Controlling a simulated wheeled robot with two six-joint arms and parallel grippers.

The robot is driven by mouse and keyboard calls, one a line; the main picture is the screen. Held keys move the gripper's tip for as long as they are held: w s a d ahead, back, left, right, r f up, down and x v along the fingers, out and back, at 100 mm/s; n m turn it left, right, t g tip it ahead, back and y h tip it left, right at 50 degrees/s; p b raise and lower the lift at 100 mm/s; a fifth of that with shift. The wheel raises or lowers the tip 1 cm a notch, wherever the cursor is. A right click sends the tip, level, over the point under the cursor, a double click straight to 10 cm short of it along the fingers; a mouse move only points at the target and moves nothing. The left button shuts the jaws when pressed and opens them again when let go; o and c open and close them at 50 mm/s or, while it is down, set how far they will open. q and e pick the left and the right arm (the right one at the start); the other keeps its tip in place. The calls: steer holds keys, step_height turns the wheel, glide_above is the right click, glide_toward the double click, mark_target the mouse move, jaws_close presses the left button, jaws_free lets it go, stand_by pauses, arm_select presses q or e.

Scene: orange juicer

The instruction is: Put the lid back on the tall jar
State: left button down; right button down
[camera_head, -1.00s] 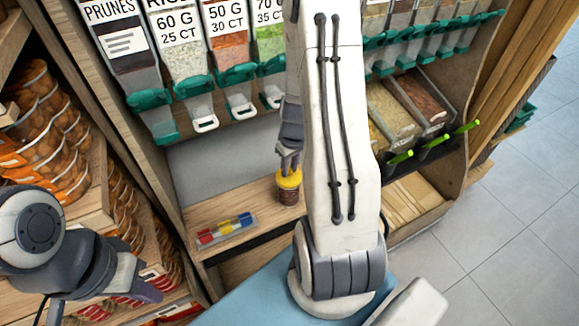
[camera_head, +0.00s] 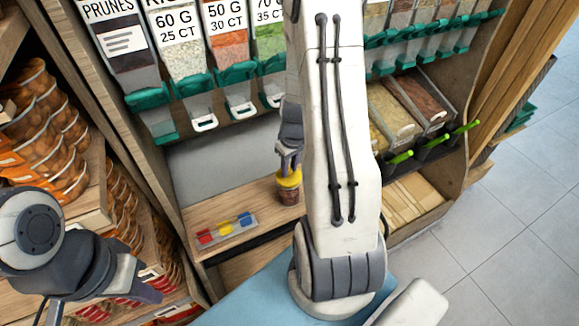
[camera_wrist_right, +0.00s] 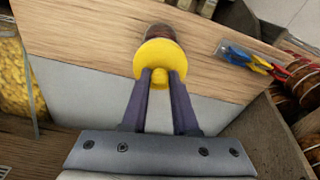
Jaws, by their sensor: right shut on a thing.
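The yellow lid (camera_head: 289,179) is round with a knob. It is at the mouth of the small brown-filled jar (camera_head: 288,197), which stands upright on the wooden shelf. My right gripper (camera_head: 289,164) comes from above and is shut on the lid's knob. In the right wrist view both fingers flank the knob of the lid (camera_wrist_right: 160,58), and the jar (camera_wrist_right: 159,32) shows beyond its edge. I cannot tell whether the lid is fully seated. My left gripper (camera_head: 150,290) is at the lower left, far from the jar; its finger opening is unclear.
A small tray (camera_head: 228,232) with red, blue and yellow items lies on the shelf (camera_head: 262,200) left of the jar. Dispensers with teal catches (camera_head: 205,85) hang above. Bins with green-handled scoops (camera_head: 400,158) stand to the right. Packaged goods (camera_head: 40,115) fill the left shelves.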

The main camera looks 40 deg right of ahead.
steer(key=shift+f+b, duration=0.2)
steer(key=shift+b, duration=0.2)
stand_by(0.9)
steer(key=shift+c, duration=0.6)
jaws_free()
steer(key=shift+r+p, duration=2.95)
steer(key=shift+r, duration=0.6)
jaws_close()
